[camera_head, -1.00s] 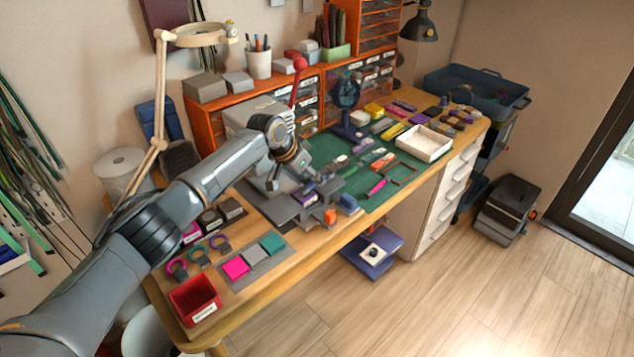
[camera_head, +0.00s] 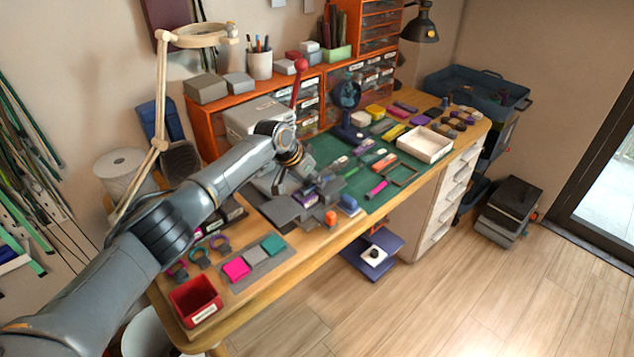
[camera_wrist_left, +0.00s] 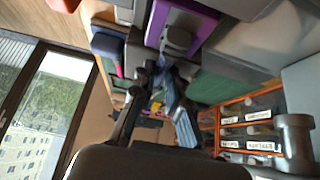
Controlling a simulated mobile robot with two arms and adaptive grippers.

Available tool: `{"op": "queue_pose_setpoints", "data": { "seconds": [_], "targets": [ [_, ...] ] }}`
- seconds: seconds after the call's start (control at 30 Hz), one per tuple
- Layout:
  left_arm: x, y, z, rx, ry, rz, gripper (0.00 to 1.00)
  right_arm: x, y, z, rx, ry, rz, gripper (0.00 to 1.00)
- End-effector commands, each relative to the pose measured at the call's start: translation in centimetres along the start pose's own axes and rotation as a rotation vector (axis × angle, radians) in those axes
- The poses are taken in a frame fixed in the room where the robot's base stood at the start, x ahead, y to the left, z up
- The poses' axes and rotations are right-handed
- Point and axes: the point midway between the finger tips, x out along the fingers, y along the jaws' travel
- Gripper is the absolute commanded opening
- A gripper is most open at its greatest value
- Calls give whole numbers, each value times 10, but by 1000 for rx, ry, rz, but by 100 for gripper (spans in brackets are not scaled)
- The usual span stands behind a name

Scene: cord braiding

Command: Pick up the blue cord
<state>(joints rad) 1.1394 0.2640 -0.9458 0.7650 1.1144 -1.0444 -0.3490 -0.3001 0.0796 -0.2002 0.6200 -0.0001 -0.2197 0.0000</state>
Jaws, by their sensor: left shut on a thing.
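My left gripper (camera_head: 308,181) is at the grey fixture (camera_head: 282,210) on the bench, above a small purple block (camera_head: 309,198). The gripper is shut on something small. I cannot make out that thing or its colour, and no blue cord can be told apart. A blue block (camera_head: 348,203) stands just right of the fixture. My right gripper is out of view.
A green mat (camera_head: 330,146) with several small coloured pieces lies to the right, by a white tray (camera_head: 425,144). A red bin (camera_head: 195,301) stands at the near left corner. Orange drawer units (camera_head: 312,95) line the back. A blue fan-like stand (camera_head: 347,95) rises behind the mat.

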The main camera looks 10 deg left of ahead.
Motion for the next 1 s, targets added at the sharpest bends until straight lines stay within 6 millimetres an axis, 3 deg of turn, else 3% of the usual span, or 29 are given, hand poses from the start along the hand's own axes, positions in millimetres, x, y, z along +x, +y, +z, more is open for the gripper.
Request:
{"op": "queue_pose_setpoints", "data": {
  "seconds": [0.27,0.47,0.77,1.0],
  "targets": [
    [-10,0,-7,1,2,0,0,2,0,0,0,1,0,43],
    [-36,4,-18,4,3,1,0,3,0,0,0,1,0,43],
    [-98,38,-21,7,5,-2,0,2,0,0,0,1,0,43],
    [-129,72,-4,3,2,-1,0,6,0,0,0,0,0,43]
  ]
}}
